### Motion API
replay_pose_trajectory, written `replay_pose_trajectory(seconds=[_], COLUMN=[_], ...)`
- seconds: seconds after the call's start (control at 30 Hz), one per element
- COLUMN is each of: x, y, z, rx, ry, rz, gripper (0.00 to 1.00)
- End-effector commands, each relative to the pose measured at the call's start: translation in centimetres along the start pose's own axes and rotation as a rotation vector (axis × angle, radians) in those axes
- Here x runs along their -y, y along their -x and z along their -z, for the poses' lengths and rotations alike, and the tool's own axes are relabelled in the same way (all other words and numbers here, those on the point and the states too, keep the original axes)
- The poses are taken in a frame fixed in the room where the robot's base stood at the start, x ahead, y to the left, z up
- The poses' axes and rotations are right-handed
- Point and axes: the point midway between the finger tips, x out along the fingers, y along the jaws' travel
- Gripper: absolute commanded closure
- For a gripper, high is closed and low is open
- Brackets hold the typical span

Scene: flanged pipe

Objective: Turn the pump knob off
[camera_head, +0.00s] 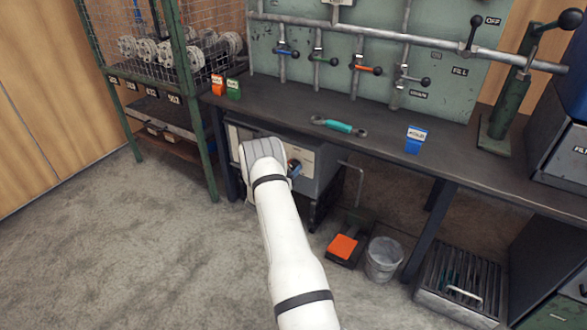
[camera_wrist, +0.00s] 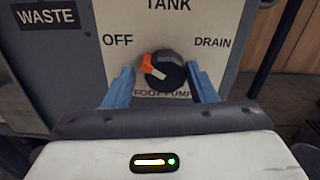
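The pump knob (camera_wrist: 168,72) is round and black with an orange pointer on a pale panel in the wrist view. The orange part points left and slightly up, roughly toward the OFF label (camera_wrist: 117,40). TANK is above, DRAIN at right and FOOT PUMP below, partly covered. My gripper (camera_wrist: 160,72) is open, with one blue finger on each side of the knob and visible gaps between. I cannot tell whether the fingertips reach the knob's depth. In the head view my gripper (camera_head: 295,170) is at the grey box (camera_head: 318,172) under the bench; my wrist mostly hides the knob.
The dark workbench (camera_head: 385,137) overhangs the box and carries a teal-handled tool (camera_head: 338,126) and a blue label block (camera_head: 415,139). An orange pedal (camera_head: 343,247) and a bucket (camera_head: 383,259) stand on the floor at right. The carpet at left is clear.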

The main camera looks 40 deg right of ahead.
Motion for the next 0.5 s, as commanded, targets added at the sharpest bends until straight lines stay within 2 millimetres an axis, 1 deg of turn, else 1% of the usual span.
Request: replay_pose_trajectory(seconds=[0.03, 0.17, 0.4, 0.5], x=[-0.22, -0.05, 0.16, 0.11], y=[0.05, 0.01, 0.01, 0.66], z=[-0.19, -0.09, 0.04, -0.05], rx=[0.003, 0.002, -0.001, -0.002], ry=[-0.001, -0.001, 0.0, -0.001], rz=[-0.004, -0.001, 0.003, 0.003], gripper=[0.5, 0.39, 0.38, 0.38])
